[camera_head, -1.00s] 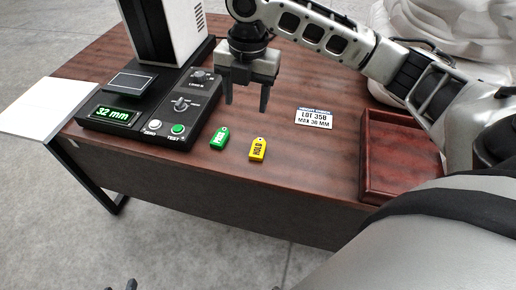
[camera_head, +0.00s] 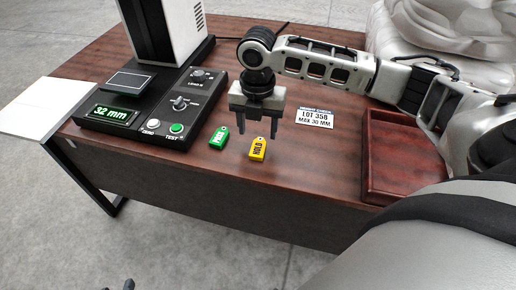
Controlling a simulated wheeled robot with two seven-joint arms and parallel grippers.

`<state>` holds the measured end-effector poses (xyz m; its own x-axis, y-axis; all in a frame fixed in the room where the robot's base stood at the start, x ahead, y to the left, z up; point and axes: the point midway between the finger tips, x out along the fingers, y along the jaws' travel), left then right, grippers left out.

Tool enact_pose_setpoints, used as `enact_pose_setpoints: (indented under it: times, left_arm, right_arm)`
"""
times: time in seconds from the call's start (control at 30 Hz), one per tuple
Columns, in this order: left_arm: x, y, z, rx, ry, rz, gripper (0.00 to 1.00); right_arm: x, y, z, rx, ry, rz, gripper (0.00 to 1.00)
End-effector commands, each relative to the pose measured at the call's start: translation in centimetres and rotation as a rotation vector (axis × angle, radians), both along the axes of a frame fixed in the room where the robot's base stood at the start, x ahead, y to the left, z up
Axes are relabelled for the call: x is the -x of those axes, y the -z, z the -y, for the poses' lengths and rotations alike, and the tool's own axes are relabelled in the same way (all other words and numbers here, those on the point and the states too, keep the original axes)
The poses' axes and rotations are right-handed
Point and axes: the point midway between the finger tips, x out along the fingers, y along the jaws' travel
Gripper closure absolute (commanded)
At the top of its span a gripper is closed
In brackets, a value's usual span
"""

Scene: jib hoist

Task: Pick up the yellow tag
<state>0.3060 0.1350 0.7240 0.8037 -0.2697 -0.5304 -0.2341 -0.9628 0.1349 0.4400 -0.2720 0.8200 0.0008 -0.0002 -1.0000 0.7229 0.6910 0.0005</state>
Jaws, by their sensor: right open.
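The yellow tag (camera_head: 257,149), marked HOLD, lies flat on the brown wooden table near its front edge. My right gripper (camera_head: 257,130) points down with its two fingers spread and nothing between them. It is just behind and above the yellow tag, apart from it as far as I can tell. Of my left gripper only small dark tips (camera_head: 128,284) seem to show at the bottom edge, too little to read its state.
A green tag (camera_head: 219,138) lies left of the yellow one. A tester with a "32 mm" display (camera_head: 112,114) stands at the left. A white label card (camera_head: 314,118) reads LOT 358, MAX 30 MM. A reddish wooden tray (camera_head: 392,188) sits at the right.

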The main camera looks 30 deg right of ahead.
Motion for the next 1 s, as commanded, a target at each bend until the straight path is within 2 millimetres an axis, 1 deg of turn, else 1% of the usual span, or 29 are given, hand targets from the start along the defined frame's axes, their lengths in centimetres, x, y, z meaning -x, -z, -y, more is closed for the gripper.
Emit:
enact_pose_setpoints:
  times: [0.03, 0.2, 0.3, 0.5, 0.53, 0.57, 0.6, 0.67, 0.7, 1.0]
  left_arm:
    - [0.0, 0.2, 0.0, 0.002, -0.001, -0.001, 0.64]
    - [0.2, 0.3, 0.1, 0.008, -0.002, -0.002, 0.64]
    - [0.3, 0.3, 0.1, 0.010, -0.003, -0.004, 0.64]
    - [0.3, 0.1, 0.1, 0.011, -0.003, -0.001, 0.64]
    - [0.3, 0.1, 0.1, 0.011, -0.003, -0.001, 0.64]
    - [0.3, 0.1, 0.1, 0.011, -0.004, -0.001, 0.64]
    - [0.3, 0.1, 0.1, 0.011, -0.004, -0.001, 0.64]
    - [0.3, 0.1, 0.1, 0.011, -0.004, -0.001, 0.64]
    - [0.3, 0.1, 0.1, 0.011, -0.004, -0.001, 0.64]
    - [0.1, 0.1, 0.0, 0.009, -0.004, 0.002, 0.64]
  right_arm:
    - [0.3, 1.1, 0.2, 0.002, 0.001, -0.005, 0.44]
    - [0.4, 3.3, 0.3, 0.001, 0.000, -0.002, 0.44]
    - [0.4, 3.7, 0.3, 0.001, -0.001, -0.001, 0.44]
    - [0.4, 3.7, 0.2, 0.001, -0.001, -0.001, 0.44]
    - [0.4, 3.7, 0.2, 0.001, -0.001, -0.001, 0.49]
    - [0.4, 3.7, 0.2, 0.001, -0.001, -0.001, 0.58]
    - [0.4, 3.7, 0.2, 0.001, -0.001, -0.001, 0.69]
    - [0.4, 3.7, 0.2, 0.001, -0.001, -0.001, 0.85]
    - [0.4, 3.7, 0.2, 0.001, 0.000, -0.001, 0.91]
    - [0.4, 3.6, 0.2, 0.000, 0.000, 0.000, 0.92]
